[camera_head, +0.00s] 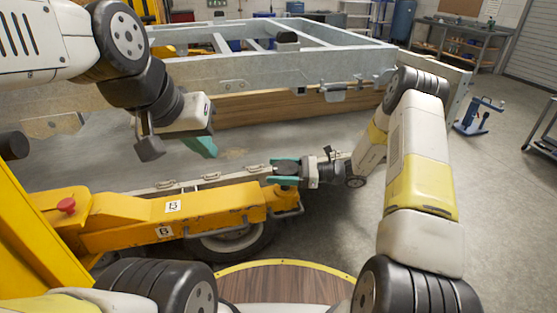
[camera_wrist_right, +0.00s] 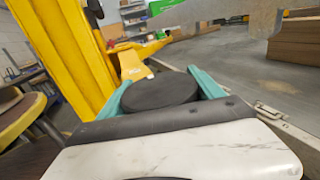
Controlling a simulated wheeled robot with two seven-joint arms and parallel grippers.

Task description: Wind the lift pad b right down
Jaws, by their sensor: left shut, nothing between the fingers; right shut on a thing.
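The lift pad b shows in the right wrist view as a round black disc (camera_wrist_right: 160,91) between my two teal fingertips. In the head view the dark pad (camera_head: 287,166) sits at the right end of the yellow lift arm (camera_head: 130,222), which carries white "B" labels. My right gripper (camera_head: 284,170) reaches it from the right and is shut on it.
A grey metal trailer frame (camera_head: 235,94) with a wooden board (camera_head: 290,105) stands behind. A yellow lift post (camera_head: 35,245) rises at the left, beside a red knob (camera_head: 66,205) on the arm. A blue stand (camera_head: 478,115) is at the right. Grey floor (camera_head: 500,200) is clear there.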

